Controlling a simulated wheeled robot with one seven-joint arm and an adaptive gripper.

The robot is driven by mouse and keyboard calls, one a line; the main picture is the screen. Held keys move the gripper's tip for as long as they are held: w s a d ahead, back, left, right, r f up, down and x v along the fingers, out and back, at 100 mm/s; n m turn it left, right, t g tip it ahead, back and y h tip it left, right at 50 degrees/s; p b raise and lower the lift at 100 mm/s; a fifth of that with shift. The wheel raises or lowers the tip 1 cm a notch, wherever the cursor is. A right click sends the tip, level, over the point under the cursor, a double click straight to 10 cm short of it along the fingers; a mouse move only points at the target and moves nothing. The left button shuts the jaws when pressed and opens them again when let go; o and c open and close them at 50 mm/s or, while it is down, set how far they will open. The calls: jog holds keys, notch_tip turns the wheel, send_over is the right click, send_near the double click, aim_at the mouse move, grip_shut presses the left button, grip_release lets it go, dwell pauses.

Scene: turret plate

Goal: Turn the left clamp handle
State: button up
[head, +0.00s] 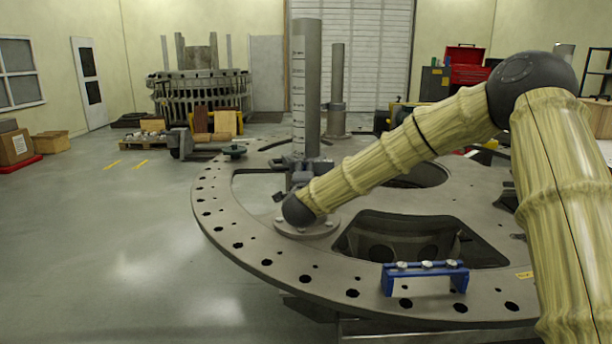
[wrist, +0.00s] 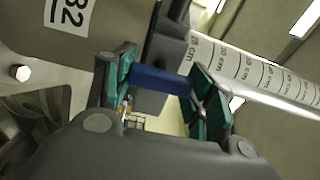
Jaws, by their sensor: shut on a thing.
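The blue bar of the clamp handle (wrist: 160,79) lies between the green pads of my gripper (wrist: 164,82) in the wrist view. My gripper is shut on it, one pad at each end. The bar joins a dark clamp body (wrist: 150,103). In the head view, a grey clamp (head: 318,167) sits around the foot of the tall marked column (head: 306,85). My arm reaches to this clamp from the right, and its ball-shaped wrist end hides most of my gripper and the handle there. The column's scale (wrist: 255,72) also shows in the wrist view.
The round turret plate (head: 228,232) has holes along its rim and large cut-outs. A blue fixture (head: 425,278) stands near its front edge. A second, thinner column (head: 337,90) stands farther back. The floor (head: 110,250) at the left is clear.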

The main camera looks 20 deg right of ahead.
jog(key=o, duration=1)
jog(key=v, duration=1.2)
jog(key=shift+d, duration=0.1)
